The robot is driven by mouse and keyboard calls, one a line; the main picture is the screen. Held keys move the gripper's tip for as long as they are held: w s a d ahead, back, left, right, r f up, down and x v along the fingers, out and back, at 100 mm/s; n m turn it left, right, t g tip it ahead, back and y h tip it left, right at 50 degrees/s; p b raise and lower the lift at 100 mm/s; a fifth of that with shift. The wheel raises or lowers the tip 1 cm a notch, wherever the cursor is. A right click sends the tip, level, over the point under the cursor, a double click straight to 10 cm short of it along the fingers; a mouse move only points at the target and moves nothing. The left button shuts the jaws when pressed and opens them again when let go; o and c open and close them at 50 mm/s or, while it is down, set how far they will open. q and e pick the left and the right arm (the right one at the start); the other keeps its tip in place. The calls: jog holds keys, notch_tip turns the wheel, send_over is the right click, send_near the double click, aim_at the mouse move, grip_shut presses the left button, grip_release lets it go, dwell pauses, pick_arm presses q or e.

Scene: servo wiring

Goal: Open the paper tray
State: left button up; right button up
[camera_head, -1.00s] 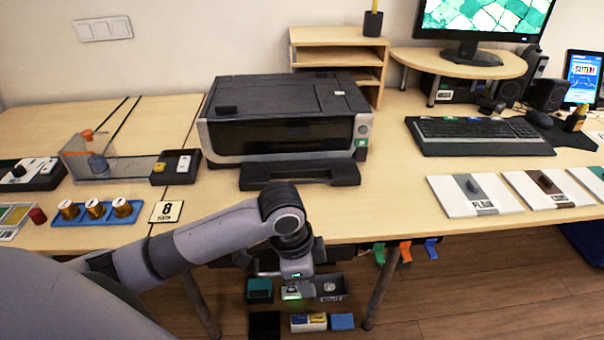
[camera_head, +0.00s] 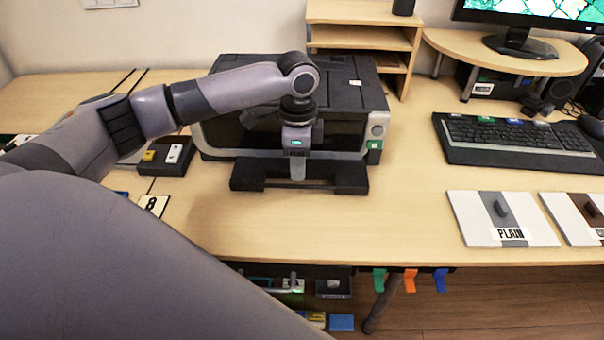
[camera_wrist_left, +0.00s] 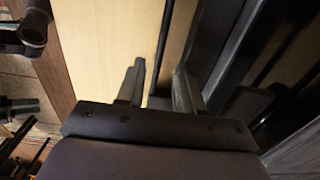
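The printer (camera_head: 225,130) is a dark box with a light grey front frame, standing at the back of the table. Its black paper tray (camera_head: 350,180) sticks out low at the front, with a raised block at each end. My left gripper (camera_head: 297,176) points down in front of the printer, over the middle of the tray. In the left wrist view its two fingers (camera_wrist_left: 157,80) are apart, with pale table and a thin dark strip visible between them. Whether a finger touches the tray cannot be told. My right gripper is not in view.
A keyboard (camera_head: 515,140) and flat boards, one marked PLAIN (camera_head: 470,225), lie to the right. A wooden shelf (camera_head: 355,38) stands behind the printer. Coloured hooks (camera_head: 410,280) hang under the front edge. The table in front of the tray is clear.

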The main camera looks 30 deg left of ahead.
aim_at(299, 185)
pick_arm(q)
jog(key=shift+f, duration=2.4)
grip_shut()
